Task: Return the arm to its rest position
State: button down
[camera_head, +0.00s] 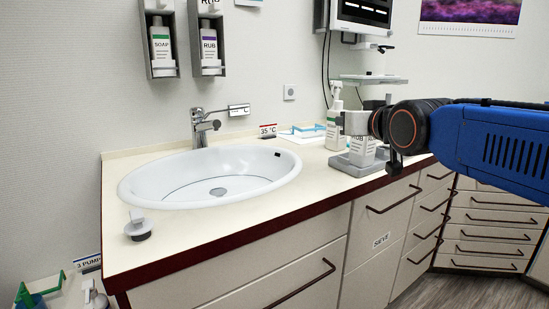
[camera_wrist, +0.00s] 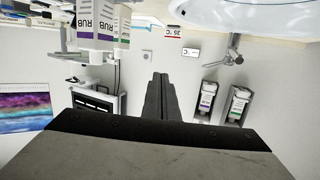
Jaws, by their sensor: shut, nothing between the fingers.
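My blue arm (camera_head: 490,145) reaches in from the right in the head view, over the counter's right part. My gripper (camera_head: 343,122) is at its left end, in front of the bottles, with nothing visibly held. In the wrist view my gripper (camera_wrist: 160,76) shows its two dark fingers pressed together, with no gap between them. The wrist view is upside down and faces the wall.
A white sink (camera_head: 210,178) fills the cream counter's (camera_head: 310,172) middle. Close to my gripper are a pump bottle (camera_head: 335,125) and a RUB bottle (camera_head: 362,150) in a grey tray. SOAP (camera_head: 162,45) and RUB (camera_head: 209,45) dispensers hang on the wall. A monitor (camera_head: 361,14) stands behind.

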jog(key=s+d+f+g+h, duration=0.1)
jog(key=s+d+f+g, duration=0.2)
jog(key=s+f, duration=0.6)
jog(key=s+d+f+m+g+h, duration=0.1)
jog(key=s+d+f+g, duration=0.3)
jog(key=s+f, duration=0.6)
jog(key=s+d+f+m+g+h, duration=0.1)
jog(key=s+d+f+g, duration=0.2)
jog(key=s+f, duration=0.6)
notch_tip(320, 180, down, 6)
jog(key=shift+s+d+g+h, duration=0.3)
jog(key=shift+d+g, duration=0.1)
jog(key=shift+d, duration=0.45)
